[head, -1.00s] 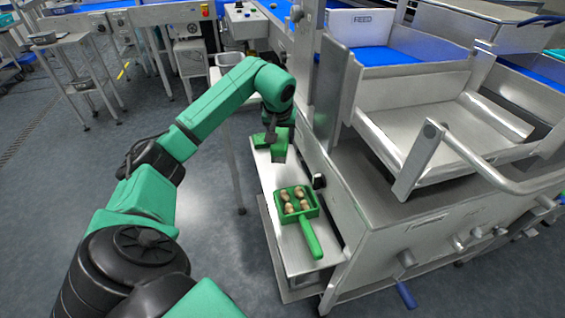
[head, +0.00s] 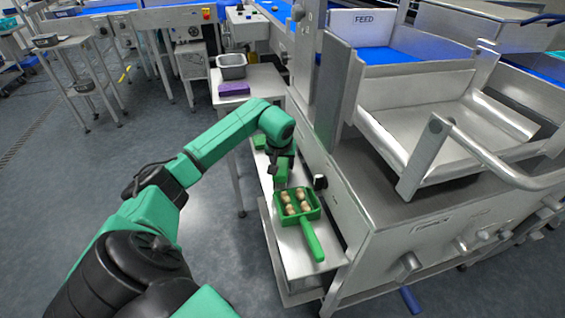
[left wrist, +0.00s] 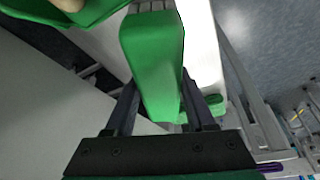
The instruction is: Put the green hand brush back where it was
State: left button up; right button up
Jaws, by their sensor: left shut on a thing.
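The green hand brush (left wrist: 152,65) is between the dark fingers of my left gripper (left wrist: 165,105), with grey bristles at its far end in the left wrist view. In the head view the gripper (head: 275,167) and the brush (head: 283,173) are close behind a green dustpan (head: 318,210) on the narrow metal shelf (head: 292,247). I cannot tell whether the brush touches the shelf. My right gripper is not in view.
The dustpan holds several brown dates (head: 290,209), and its handle points toward me. Another green piece (head: 258,142) is farther back on the shelf. The machine's metal side (head: 370,225) borders the shelf on the right. A side table behind holds a grey tub (head: 232,72) and a purple item (head: 234,90).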

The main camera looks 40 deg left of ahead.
pick_arm(q)
jog(key=o, duration=1)
jog(key=shift+c, duration=0.2)
jog(key=shift+o, duration=1.2)
jog(key=shift+r, duration=0.25)
jog(key=p+v, duration=0.2)
jog(key=v, duration=1)
jog(key=shift+r, duration=0.25)
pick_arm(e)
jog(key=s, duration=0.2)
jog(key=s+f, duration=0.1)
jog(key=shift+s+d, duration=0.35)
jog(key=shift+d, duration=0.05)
